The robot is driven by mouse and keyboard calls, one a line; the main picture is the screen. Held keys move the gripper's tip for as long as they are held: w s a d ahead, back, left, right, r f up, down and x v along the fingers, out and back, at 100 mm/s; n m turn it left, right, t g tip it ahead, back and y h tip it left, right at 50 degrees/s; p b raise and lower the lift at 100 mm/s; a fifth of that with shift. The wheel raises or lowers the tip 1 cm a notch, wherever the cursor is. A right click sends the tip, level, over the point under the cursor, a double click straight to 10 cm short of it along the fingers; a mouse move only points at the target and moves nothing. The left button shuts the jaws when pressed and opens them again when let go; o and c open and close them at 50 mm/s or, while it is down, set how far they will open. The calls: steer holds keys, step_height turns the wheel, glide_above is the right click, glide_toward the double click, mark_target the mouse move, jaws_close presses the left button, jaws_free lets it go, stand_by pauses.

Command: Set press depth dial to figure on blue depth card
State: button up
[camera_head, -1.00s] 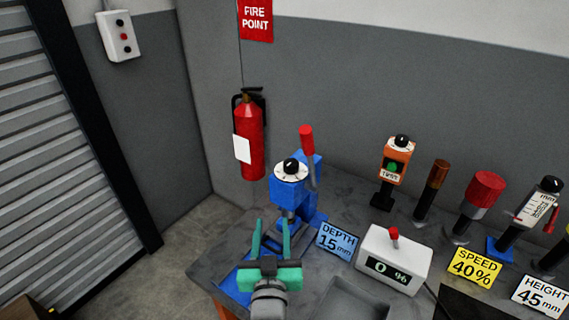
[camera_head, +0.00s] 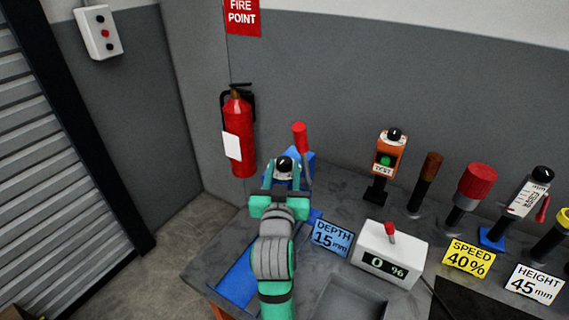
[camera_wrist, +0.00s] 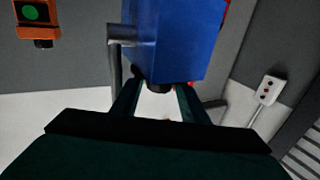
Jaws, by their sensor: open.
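The blue press (camera_head: 304,181) stands at the back left of the bench. The black knob of its depth dial (camera_head: 285,164) shows between the fingers of my gripper (camera_head: 283,177) in the head view; most of the white dial face is hidden. In the wrist view, my gripper (camera_wrist: 157,97) is open, with a finger on either side of the dark knob (camera_wrist: 158,87) at the end of the blue press body (camera_wrist: 178,40). I cannot tell whether the fingers touch it. The blue depth card (camera_head: 331,238) reads "DEPTH 15 mm" and stands right of my arm.
The press's red-tipped lever (camera_head: 300,137) rises close behind my gripper. A white display box (camera_head: 390,255) reads 0 %. An orange test box (camera_head: 390,153), a yellow speed card (camera_head: 468,259) and a white height card (camera_head: 534,284) stand to the right. A fire extinguisher (camera_head: 239,135) hangs behind.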

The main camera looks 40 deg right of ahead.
steer(key=shift+x, duration=1.2)
steer(key=shift+c, duration=0.6)
steer(key=c, duration=0.6)
steer(key=shift+d, duration=0.1)
steer(key=shift+c, duration=0.2)
steer(key=shift+n+t+y, duration=0.6)
steer(key=shift+n+y, duration=0.1)
steer(key=shift+y, duration=0.2)
steer(key=o, duration=0.8)
steer(key=shift+c, duration=0.2)
steer(key=shift+s, duration=0.1)
